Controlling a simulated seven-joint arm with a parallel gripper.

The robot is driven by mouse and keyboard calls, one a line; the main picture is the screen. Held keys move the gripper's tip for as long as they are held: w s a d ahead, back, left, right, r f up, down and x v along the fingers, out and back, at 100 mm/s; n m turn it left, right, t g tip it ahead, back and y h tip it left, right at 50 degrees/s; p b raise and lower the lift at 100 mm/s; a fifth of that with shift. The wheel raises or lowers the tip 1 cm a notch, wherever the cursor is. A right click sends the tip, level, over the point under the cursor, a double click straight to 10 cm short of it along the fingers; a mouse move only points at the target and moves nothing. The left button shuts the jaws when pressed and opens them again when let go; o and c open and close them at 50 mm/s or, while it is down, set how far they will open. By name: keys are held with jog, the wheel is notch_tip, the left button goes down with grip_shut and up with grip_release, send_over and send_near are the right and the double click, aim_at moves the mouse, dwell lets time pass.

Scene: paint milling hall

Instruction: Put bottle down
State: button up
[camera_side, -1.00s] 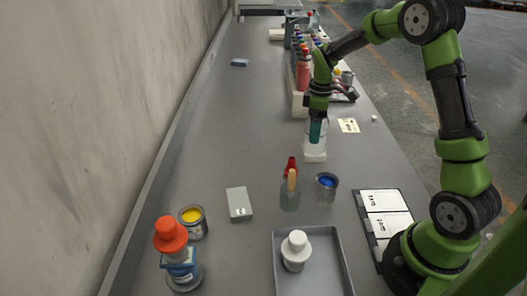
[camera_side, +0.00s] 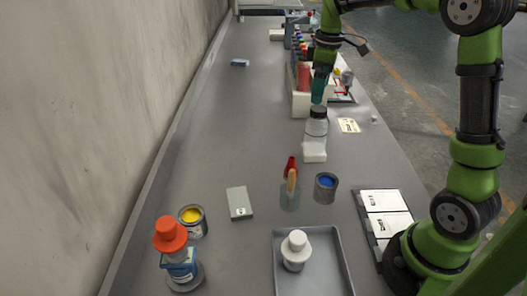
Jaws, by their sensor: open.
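The bottle (camera_side: 316,127) is clear or whitish with a dark cap. It stands upright on or just behind a small white block (camera_side: 314,152) in the middle right of the bench; I cannot tell which. My gripper (camera_side: 318,98) is open and empty, directly above the bottle's cap. The green fingers point down, and a small gap or light contact with the cap cannot be told apart.
A rack of coloured bottles (camera_side: 301,104) stands close behind my gripper. Nearer are a jar with brushes (camera_side: 290,193), a blue paint can (camera_side: 326,187), a grey tray (camera_side: 339,262) and an orange-capped bottle (camera_side: 178,262). The bench's left middle is clear.

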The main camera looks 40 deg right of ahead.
jog(key=s+a+r+m+t+y, duration=0.2)
jog(key=s+a+m+t, duration=0.4)
jog(key=s+a, duration=1)
jog(key=m, duration=0.3)
jog(key=shift+s+a+t, duration=0.3)
jog(key=shift+a, duration=0.1)
